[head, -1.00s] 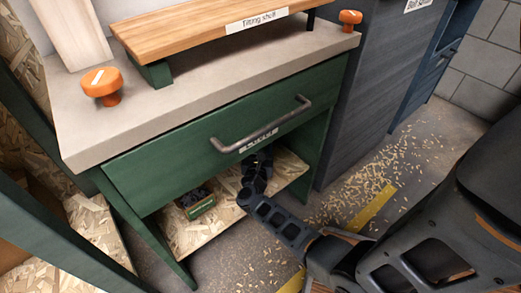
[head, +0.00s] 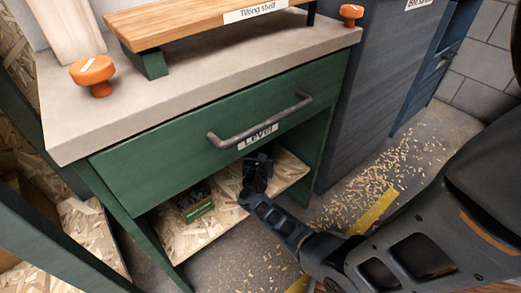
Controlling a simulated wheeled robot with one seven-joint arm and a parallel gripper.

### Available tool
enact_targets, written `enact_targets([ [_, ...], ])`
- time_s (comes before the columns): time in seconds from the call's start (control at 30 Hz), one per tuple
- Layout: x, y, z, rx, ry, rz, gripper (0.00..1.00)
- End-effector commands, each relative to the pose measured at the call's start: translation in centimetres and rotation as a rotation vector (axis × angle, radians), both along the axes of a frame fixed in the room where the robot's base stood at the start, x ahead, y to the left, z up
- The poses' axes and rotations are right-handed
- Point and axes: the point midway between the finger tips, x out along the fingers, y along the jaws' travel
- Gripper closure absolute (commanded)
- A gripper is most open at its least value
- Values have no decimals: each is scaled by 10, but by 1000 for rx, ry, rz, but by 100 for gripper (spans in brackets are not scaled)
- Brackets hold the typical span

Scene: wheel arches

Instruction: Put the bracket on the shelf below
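The shelf below (head: 222,224) is a chipboard panel under the green drawer of the workbench. My gripper (head: 259,160) is black and reaches in over this shelf, just under the drawer front. Its fingers are small, dark and partly in shadow, so I cannot tell whether they are open or shut. I cannot make out a bracket apart from the dark gripper parts. A small green box (head: 198,208) with dark pieces in it stands on the shelf, left of my gripper and apart from it.
The closed drawer (head: 215,150) has a grey bar handle (head: 262,122) above my gripper. The benchtop (head: 190,100) holds a tilted wooden board (head: 190,32) and orange knobs (head: 93,72). A dark cabinet (head: 360,80) stands at right. Wood chips lie on the floor.

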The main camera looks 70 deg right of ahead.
Motion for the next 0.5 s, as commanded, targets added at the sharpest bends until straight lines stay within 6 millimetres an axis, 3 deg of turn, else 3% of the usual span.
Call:
enact_targets([
  [0.3, 0, 0, -1, 0, 0, 0, 19],
  [0.5, 0, 0, -1, 0, 0, 0, 19],
])
